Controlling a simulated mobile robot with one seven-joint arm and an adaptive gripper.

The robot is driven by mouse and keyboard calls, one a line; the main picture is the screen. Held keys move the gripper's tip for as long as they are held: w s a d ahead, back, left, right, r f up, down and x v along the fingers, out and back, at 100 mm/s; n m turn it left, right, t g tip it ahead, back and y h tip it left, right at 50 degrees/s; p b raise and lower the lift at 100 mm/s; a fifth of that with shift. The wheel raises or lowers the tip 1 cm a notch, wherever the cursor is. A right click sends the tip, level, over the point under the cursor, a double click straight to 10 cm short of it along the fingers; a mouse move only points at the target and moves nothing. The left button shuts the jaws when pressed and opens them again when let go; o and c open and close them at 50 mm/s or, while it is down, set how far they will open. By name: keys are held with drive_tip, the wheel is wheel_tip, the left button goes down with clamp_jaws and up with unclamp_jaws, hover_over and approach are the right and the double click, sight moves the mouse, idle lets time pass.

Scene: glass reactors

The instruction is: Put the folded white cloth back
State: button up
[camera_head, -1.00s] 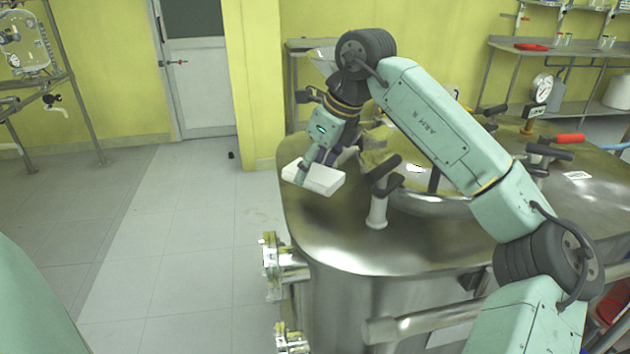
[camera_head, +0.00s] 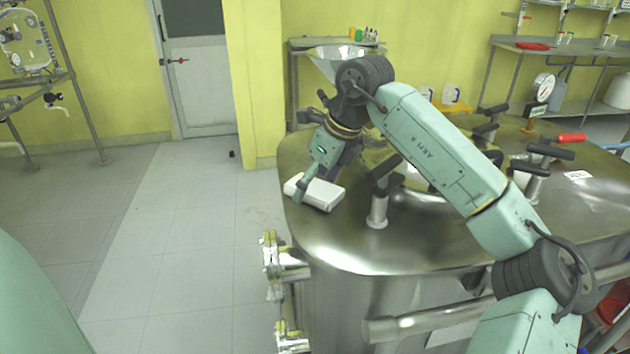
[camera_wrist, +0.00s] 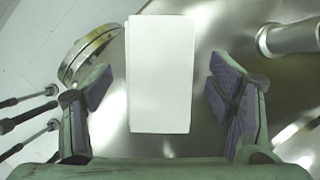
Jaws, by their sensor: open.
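The folded white cloth (camera_head: 318,194) is a flat white block lying on the steel vessel top (camera_head: 350,248), near its left edge. In the wrist view the cloth (camera_wrist: 160,75) sits upright in the picture between my fingers, with a gap on each side. My gripper (camera_wrist: 158,88) is open around the cloth's near part and does not appear to touch it. In the head view my gripper (camera_head: 319,177) is low over the cloth, one finger in front of its left end. The far finger is mostly hidden.
A clamp post with a black handle (camera_head: 378,205) stands just right of the cloth. More black handles and a gauge (camera_head: 543,86) are farther right. Brass-coloured flange fittings (camera_head: 270,262) stick out below the left edge.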

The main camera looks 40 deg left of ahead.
drive_tip(key=shift+r, duration=0.1)
drive_tip(key=v, duration=1.2)
